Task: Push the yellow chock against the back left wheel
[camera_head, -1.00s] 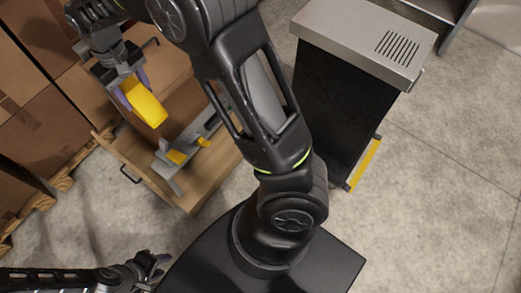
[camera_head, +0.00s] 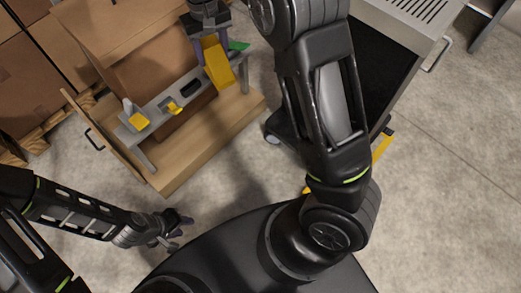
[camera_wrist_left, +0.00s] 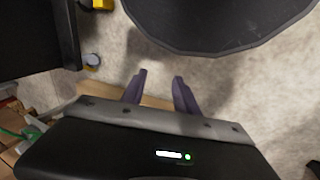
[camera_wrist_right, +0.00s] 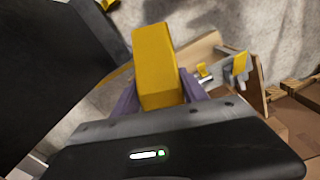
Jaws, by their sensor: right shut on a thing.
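The yellow chock (camera_head: 219,62) is held between the fingers of my right gripper (camera_head: 210,38), above the far end of a grey rack. It also fills the middle of the right wrist view (camera_wrist_right: 155,65), clamped between the purple fingers. My left gripper (camera_head: 176,227) is low over the floor, and its fingers stand apart and empty in the left wrist view (camera_wrist_left: 158,84). A small wheel (camera_head: 272,138) shows at the lower left corner of the dark cart (camera_head: 385,65). My right arm hides part of that cart; I cannot tell which other wheels it has.
The grey rack (camera_head: 160,112) with smaller yellow pieces (camera_head: 139,121) stands on a wooden tray (camera_head: 190,160). Cardboard boxes (camera_head: 55,60) are stacked at the left. A yellow bar (camera_head: 382,147) lies along the cart's lower edge. The concrete floor on the right is clear.

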